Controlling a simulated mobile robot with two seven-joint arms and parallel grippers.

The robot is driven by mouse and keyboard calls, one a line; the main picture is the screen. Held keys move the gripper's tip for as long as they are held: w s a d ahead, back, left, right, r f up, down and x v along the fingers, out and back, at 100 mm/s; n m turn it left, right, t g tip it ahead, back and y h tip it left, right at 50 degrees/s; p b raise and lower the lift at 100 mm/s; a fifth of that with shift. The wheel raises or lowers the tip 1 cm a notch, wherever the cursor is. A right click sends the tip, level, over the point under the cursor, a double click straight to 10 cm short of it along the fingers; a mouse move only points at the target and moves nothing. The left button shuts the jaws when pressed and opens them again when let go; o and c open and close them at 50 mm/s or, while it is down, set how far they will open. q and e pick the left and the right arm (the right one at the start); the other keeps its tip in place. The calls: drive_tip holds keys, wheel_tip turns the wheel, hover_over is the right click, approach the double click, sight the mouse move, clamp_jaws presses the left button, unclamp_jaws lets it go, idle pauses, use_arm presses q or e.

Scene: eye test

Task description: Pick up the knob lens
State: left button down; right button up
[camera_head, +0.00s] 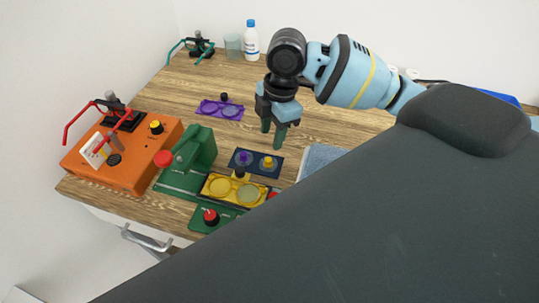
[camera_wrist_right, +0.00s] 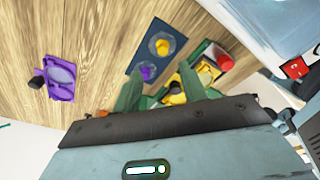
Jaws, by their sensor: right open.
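A dark blue plate (camera_head: 238,165) lies on the wooden table and bears a clear round lens with a yellow knob (camera_head: 267,162) and a purple knob (camera_head: 243,156). In the right wrist view the yellow knob (camera_wrist_right: 163,46) stands in a clear disc, and the purple knob (camera_wrist_right: 148,72) is beside it. I cannot tell for certain which part is the knob lens. My right gripper (camera_head: 273,137) is open, pointing down, above and behind the blue plate. Its green fingers (camera_wrist_right: 159,76) look empty. My left gripper is not in view.
A yellow plate (camera_head: 233,202) with round lenses lies in front of the blue one, beside a green device (camera_head: 193,155). An orange box (camera_head: 130,150) stands left. A purple plate (camera_head: 215,112) lies farther back, with bare table around it. A bottle (camera_head: 251,42) stands behind.

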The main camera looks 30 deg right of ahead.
sight(268, 159)
drive_tip(key=f, duration=0.2)
drive_tip(key=shift+a+f, duration=0.25)
drive_tip(key=shift+f, duration=0.1)
drive_tip(key=shift+s+a+f, duration=0.15)
drive_tip(key=shift+a+f, duration=0.05)
drive_tip(key=shift+f, duration=1.05)
drive_tip(key=shift+s+a+f, duration=0.1)
drive_tip(key=shift+a+f, duration=0.05)
drive_tip(key=shift+f, duration=1.1)
clamp_jaws()
drive_tip(key=shift+r, duration=0.15)
wheel_tip(268, 159, up, 10)
